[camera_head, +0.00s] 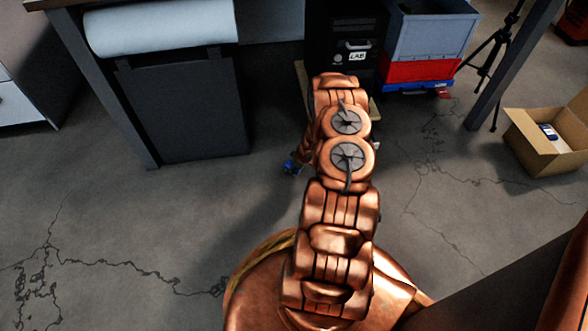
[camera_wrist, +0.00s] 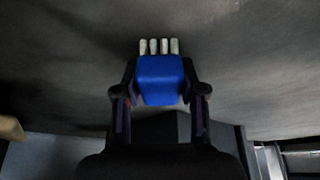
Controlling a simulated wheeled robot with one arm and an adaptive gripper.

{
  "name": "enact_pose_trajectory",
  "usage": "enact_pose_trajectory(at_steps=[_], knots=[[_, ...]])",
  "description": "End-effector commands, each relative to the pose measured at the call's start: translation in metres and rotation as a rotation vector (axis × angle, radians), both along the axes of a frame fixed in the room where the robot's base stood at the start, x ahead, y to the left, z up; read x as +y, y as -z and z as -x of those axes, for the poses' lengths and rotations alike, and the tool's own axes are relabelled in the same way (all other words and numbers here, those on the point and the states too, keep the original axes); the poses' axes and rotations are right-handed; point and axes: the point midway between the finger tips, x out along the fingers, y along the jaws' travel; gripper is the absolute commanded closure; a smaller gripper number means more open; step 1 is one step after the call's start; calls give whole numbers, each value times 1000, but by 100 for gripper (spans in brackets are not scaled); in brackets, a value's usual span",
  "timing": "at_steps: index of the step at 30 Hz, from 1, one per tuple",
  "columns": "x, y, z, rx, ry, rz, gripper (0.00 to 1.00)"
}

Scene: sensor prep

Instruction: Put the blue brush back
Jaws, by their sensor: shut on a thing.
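The blue brush (camera_wrist: 160,80) has a blue body and pale bristle tufts, which point to the top of the wrist view. My gripper (camera_wrist: 160,93) is shut on its body, with one dark finger on each side. In the head view a small blue part of the brush (camera_head: 290,166) shows just left of my copper arm, above the floor. The arm hides most of my gripper there. The place where the brush belongs cannot be told from these views.
A black computer tower (camera_head: 344,38) marked LAB and stacked crates (camera_head: 428,35) stand behind my arm. A dark bin (camera_head: 188,105) is at the left under a table. An open cardboard box (camera_head: 540,150) with an item inside stands at the right. Cracked floor lies clear between.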

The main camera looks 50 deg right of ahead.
Motion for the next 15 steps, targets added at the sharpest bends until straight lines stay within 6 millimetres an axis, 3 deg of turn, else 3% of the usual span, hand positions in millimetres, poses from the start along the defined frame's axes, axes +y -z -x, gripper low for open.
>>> enact_pose_trajectory(at_steps=[6,7,13,15], knots=[[0,3,0,0,1,-1,92],[0,3,0,0,1,-1,57],[0,2,0,0,1,-1,36],[0,2,0,0,1,0,34]])
